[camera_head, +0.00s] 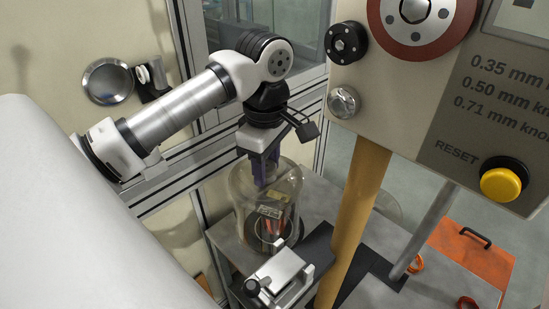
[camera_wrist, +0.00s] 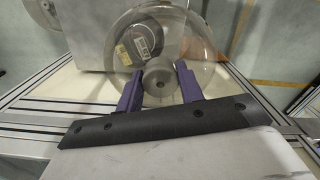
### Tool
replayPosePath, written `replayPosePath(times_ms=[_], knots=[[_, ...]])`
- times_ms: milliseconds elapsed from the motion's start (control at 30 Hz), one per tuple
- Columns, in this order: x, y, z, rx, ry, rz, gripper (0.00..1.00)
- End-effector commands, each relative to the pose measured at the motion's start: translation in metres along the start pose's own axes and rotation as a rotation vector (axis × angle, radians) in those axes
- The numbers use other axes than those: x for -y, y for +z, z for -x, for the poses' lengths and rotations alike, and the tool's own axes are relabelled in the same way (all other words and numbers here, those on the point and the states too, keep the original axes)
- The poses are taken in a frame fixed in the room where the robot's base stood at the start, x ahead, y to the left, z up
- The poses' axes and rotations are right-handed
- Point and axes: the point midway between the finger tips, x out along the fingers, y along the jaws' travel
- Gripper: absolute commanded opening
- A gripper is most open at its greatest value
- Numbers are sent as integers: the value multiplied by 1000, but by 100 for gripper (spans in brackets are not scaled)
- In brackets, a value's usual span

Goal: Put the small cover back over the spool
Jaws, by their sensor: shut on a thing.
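The clear cover (camera_head: 242,195) stands upright in the head view, with the spool (camera_head: 272,226) and its copper-coloured wire seen through its wall. My gripper (camera_head: 262,182) comes down from above, its purple fingers at the cover's top. In the wrist view, the fingers of my gripper (camera_wrist: 160,88) are shut on the round grey knob (camera_wrist: 160,83) of the cover (camera_wrist: 205,50). Labels and a dark round part show through the cover there. I cannot tell whether the cover's lower rim touches the surface below.
A metal clamp block (camera_head: 280,278) is close in front of the cover on the grey bench (camera_head: 320,195). A yellow post (camera_head: 355,215) and a control panel (camera_head: 420,110) with a yellow reset button (camera_head: 501,184) stand to the right. An orange toolbox (camera_head: 470,255) lies beyond.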

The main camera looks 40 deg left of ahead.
Motion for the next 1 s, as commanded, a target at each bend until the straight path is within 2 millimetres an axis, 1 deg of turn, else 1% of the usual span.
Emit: replayPosePath(times_ms=[167, 700, 733, 1000], knots=[[-13, -4, 2, 1, 2, -1, 0], [-84, -27, 3, 1, 1, 1, 0], [-82, -27, -12, 1, 0, 0, 0], [-81, -27, -51, 1, 1, 0, 0]])
